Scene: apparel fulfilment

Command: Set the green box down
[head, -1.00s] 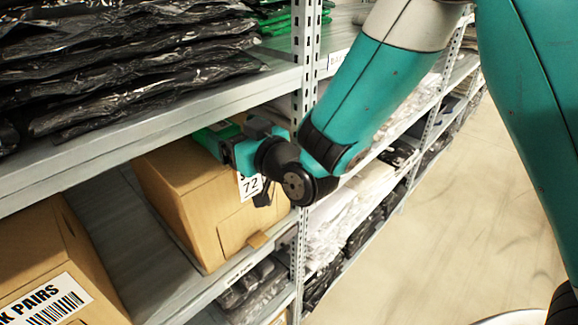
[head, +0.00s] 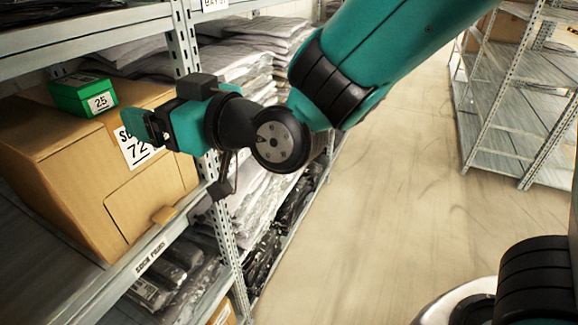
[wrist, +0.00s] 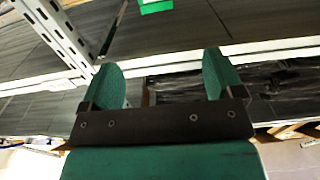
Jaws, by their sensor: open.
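The small green box (head: 83,97), with a white label reading 25, sits on top of a large cardboard box (head: 60,160) on the shelf. My gripper (head: 138,124) is to the right of the green box, apart from it, in front of the cardboard box's label. The wrist view shows its two fingers spread with nothing between the fingertips (wrist: 163,65). A green piece, apparently the green box (wrist: 155,5), shows at the top edge of that view, beyond the fingers.
A perforated steel post (head: 187,45) stands close behind my gripper. Stacks of bagged garments (head: 240,75) fill the shelves to its right. The aisle floor (head: 390,190) is clear, with another rack (head: 520,100) across it.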

